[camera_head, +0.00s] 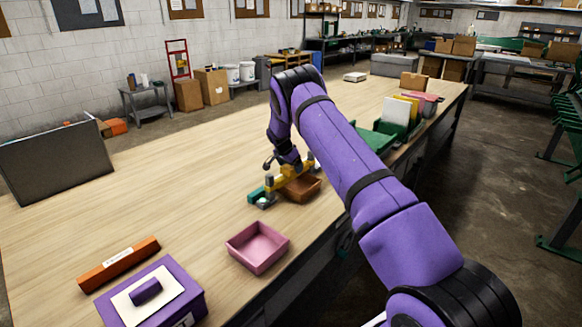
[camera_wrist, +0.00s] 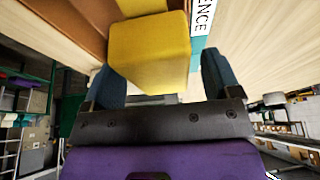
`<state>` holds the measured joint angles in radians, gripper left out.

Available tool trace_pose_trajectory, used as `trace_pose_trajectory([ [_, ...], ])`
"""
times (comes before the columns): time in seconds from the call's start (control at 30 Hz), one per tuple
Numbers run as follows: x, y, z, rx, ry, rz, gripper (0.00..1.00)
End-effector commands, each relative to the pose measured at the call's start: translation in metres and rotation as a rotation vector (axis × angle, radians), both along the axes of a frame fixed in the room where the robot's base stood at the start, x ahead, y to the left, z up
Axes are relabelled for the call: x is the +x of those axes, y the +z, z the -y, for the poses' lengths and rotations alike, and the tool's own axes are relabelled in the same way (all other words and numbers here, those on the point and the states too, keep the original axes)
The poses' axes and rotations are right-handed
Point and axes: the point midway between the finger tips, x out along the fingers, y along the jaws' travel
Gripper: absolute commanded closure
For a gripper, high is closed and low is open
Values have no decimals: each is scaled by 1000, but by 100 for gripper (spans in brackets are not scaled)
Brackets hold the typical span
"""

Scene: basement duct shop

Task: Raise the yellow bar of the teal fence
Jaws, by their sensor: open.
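The yellow bar (camera_head: 291,176) of the teal fence (camera_head: 258,196) is on the wooden table, just below my gripper (camera_head: 283,165). In the wrist view the bar's block-like yellow end (camera_wrist: 150,60) lies between the two dark fingertips of my gripper (camera_wrist: 160,82). The fingers are apart, with a visible gap beside the right one. A white label reading "ENCE" (camera_wrist: 203,18) shows beside the bar, with a strip of teal next to it. My wrist and arm hide part of the fence in the head view.
A brown tray (camera_head: 304,188) sits right beside the fence. A pink tray (camera_head: 257,247), an orange labelled block (camera_head: 118,264) and a purple box (camera_head: 152,292) are nearer. A green holder with upright cards (camera_head: 396,110) stands behind my arm. The table's left middle is clear.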

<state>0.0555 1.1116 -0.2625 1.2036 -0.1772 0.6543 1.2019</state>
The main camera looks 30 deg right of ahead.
Motion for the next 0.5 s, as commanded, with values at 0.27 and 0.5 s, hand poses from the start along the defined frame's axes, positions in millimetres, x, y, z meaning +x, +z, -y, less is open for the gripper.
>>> trace_pose_trajectory([
  [0.27,1,-5,2,0,0,0,17],
  [0.5,0,-4,2,0,0,0,49],
])
